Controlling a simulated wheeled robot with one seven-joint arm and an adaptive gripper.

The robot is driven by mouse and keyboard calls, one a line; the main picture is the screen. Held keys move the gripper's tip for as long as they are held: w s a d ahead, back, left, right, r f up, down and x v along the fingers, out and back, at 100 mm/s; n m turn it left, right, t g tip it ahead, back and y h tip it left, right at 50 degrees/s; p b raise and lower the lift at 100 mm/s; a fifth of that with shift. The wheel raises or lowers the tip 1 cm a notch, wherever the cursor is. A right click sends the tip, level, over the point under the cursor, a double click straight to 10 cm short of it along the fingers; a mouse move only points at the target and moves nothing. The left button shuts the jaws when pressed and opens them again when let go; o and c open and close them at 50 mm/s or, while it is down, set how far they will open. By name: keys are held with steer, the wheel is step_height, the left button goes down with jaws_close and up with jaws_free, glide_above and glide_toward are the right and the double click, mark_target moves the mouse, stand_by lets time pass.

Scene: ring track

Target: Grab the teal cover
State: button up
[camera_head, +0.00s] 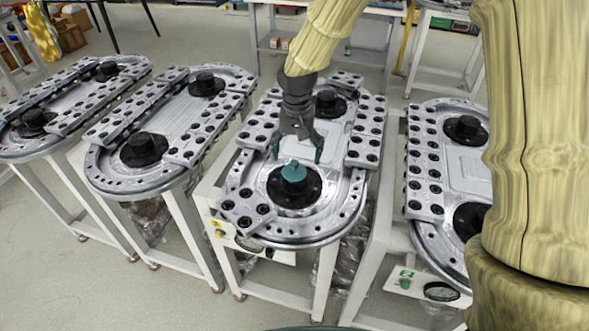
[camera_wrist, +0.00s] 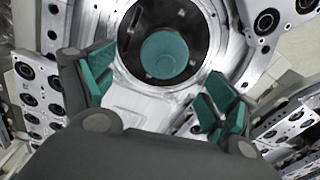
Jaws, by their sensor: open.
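The teal cover (camera_head: 294,171) sits on the black round hub (camera_head: 280,188) at the near end of the middle-right ring track. In the wrist view the teal cover (camera_wrist: 166,54) shows as a round teal disc inside the dark hub, near the top middle. My gripper (camera_head: 298,150) hangs over the track just behind and above the cover, its fingers pointing down. In the wrist view its two teal-padded fingers (camera_wrist: 158,88) are spread wide apart, one left and one right of the cover, with nothing between them. The fingers do not appear to touch the cover.
Metal plates with black-ringed holes (camera_head: 247,207) lie around the track (camera_head: 330,215). Another black hub (camera_head: 327,103) stands behind my gripper. Similar ring tracks stand to the left (camera_head: 178,112) and right (camera_head: 462,175). Floor (camera_head: 60,270) is clear at the front left.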

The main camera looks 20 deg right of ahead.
mark_target(294, 163)
steer(key=f, duration=0.1)
steer(key=f+p, duration=0.1)
steer(key=f, duration=0.1)
steer(key=shift+s+a+f, duration=0.1)
steer(key=shift+a+f, duration=0.15)
steer(key=shift+a, duration=0.1)
steer(key=shift+f+p, duration=0.3)
steer(key=shift+f, duration=0.35)
steer(key=c, duration=1.1)
